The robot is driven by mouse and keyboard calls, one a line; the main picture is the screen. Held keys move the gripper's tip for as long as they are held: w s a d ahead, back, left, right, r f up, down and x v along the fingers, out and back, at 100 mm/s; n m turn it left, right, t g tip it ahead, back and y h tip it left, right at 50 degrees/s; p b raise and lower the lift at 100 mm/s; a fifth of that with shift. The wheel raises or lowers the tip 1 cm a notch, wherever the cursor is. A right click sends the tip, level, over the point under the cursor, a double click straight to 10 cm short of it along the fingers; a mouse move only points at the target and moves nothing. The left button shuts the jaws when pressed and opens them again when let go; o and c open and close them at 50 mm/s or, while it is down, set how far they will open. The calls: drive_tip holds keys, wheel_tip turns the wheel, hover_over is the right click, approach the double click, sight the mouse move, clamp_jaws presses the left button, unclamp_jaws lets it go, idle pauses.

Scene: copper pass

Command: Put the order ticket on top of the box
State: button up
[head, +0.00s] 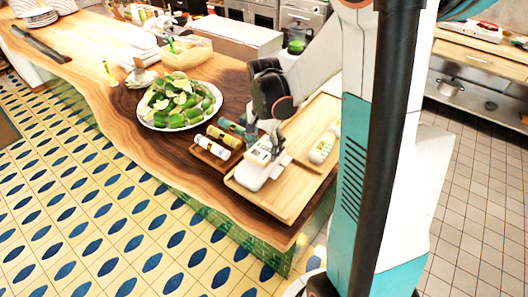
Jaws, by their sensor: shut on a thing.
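My gripper (269,139) points down over the front end of the counter, with its fingers shut on a small pale piece, which appears to be the order ticket. The ticket is mostly hidden by the fingers and hard to tell from the white device (256,178) right under it. The device stands on a light wooden tray (285,205). An open-topped pale wooden box (188,56) stands farther back on the counter, behind the plate of greens; I cannot tell for sure that it is the task's box.
A white plate (148,123) of green produce is left of my gripper. A small dark tray (206,154) with bottles lies between them. A white bottle (322,149) lies on the wooden tray's right.

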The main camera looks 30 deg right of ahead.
sight(264, 149)
drive_tip(key=shift+f, duration=1.35)
drive_tip(key=shift+f, duration=0.1)
drive_tip(key=o, duration=1.1)
drive_tip(key=shift+b, duration=0.3)
drive_tip(key=shift+c, duration=0.2)
wheel_tip(264, 149, up, 12)
drive_tip(key=p, duration=0.2)
